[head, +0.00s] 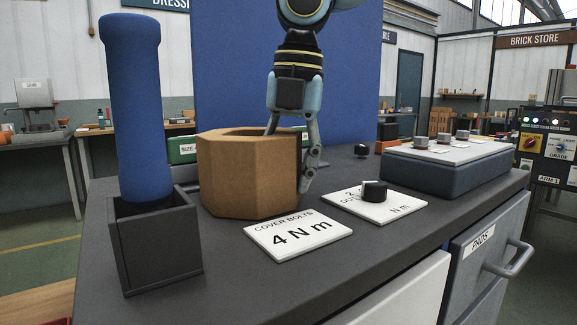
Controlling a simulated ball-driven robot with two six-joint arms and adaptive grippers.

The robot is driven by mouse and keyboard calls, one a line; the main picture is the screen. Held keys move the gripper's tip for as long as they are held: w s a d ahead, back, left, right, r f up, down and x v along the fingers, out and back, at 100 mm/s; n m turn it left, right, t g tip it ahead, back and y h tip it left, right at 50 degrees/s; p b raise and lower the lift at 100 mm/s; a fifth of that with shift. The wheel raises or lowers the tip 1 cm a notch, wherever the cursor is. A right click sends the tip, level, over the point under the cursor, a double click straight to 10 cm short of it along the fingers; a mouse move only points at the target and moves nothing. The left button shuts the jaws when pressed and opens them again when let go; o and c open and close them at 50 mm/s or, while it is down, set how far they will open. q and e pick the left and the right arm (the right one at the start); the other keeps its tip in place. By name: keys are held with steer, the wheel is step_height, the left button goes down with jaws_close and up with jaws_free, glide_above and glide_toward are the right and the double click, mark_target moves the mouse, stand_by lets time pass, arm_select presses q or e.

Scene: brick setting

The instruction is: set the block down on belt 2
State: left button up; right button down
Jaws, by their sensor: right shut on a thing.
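No block and no belt 2 can be made out in the head view. My right gripper (291,150) comes down from above onto the near right wall of a brown eight-sided open container (243,178). One finger goes inside the rim and the other lies along the outside, so it is shut on that wall. The container stands upright at the dark bench top (340,270); I cannot tell if it is slightly lifted. Its inside is mostly hidden. My left gripper is out of view.
A blue cylinder (137,110) stands in a dark square holder (155,240) on the left. A "COVER BOLTS 4 N m" plate (297,234), a plate with a black knob (375,190) and a grey box with several knobs (445,165) lie to the right. Bare bench shows in front.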

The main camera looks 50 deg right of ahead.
steer(key=c, duration=0.9)
jaws_free()
